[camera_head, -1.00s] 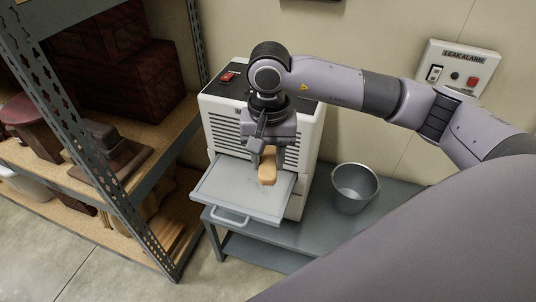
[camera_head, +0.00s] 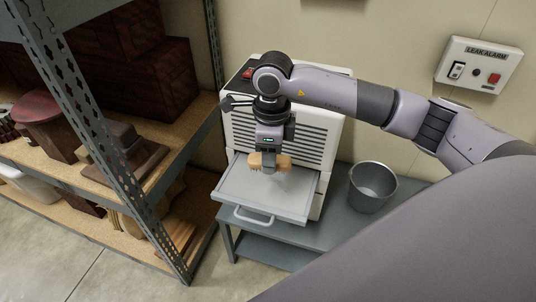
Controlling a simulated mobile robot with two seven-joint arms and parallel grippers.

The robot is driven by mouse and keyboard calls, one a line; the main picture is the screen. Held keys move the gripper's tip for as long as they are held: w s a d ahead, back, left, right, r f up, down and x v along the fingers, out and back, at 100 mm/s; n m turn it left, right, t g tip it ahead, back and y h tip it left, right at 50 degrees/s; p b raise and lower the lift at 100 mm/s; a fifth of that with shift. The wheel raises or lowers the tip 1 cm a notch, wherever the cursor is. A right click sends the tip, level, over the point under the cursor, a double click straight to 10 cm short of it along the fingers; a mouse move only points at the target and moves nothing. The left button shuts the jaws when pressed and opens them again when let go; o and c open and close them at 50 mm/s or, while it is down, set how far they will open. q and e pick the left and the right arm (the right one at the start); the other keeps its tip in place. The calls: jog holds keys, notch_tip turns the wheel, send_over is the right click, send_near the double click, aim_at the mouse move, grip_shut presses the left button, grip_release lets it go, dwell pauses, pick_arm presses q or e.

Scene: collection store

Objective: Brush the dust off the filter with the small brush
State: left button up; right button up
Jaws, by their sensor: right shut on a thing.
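The filter (camera_head: 252,194) is a flat grey panel with a front handle, drawn out from the front of a white louvred machine (camera_head: 316,133). My right gripper (camera_head: 269,160) is over the back part of the filter, pointing down. It is shut on the small brush (camera_head: 284,163), which has a tan wooden body lying crosswise under the jaws. I cannot tell whether the brush touches the filter. No dust can be made out on the panel at this size. My left gripper is not in view.
The machine stands on a grey bench (camera_head: 325,232) with a metal bucket (camera_head: 372,187) to its right. A metal-framed shelf (camera_head: 150,190) with boxes and wooden objects is close on the left. A leak alarm panel (camera_head: 478,66) is on the wall.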

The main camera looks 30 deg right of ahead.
jog(key=m, duration=0.2)
jog(key=f+m, duration=0.1)
jog(key=shift+w+d+m, duration=0.2)
jog(key=shift+w+m, duration=0.05)
jog(key=shift+m, duration=0.05)
jog(key=m, duration=0.1)
jog(key=f+m, duration=0.1)
jog(key=m, duration=0.1)
jog(key=m+b, duration=0.1)
jog(key=m, duration=0.1)
jog(key=shift+w+d+f, duration=0.25)
jog(key=shift+w+d, duration=0.05)
jog(key=shift+d, duration=0.05)
jog(key=d+f+m+b, duration=0.1)
jog(key=f+m+b, duration=0.1)
jog(key=m, duration=0.5)
jog(key=w+d+f+m+b, duration=0.1)
jog(key=f+m+b, duration=0.1)
jog(key=f+m, duration=0.3)
jog(key=d+f+m+b, duration=0.2)
jog(key=f+m, duration=0.2)
jog(key=m, duration=0.5)
jog(key=shift+w, duration=0.25)
jog(key=shift+f+b, duration=0.5)
jog(key=shift+b, duration=0.15)
jog(key=shift+f+b, duration=0.6)
jog(key=shift+f, duration=0.4)
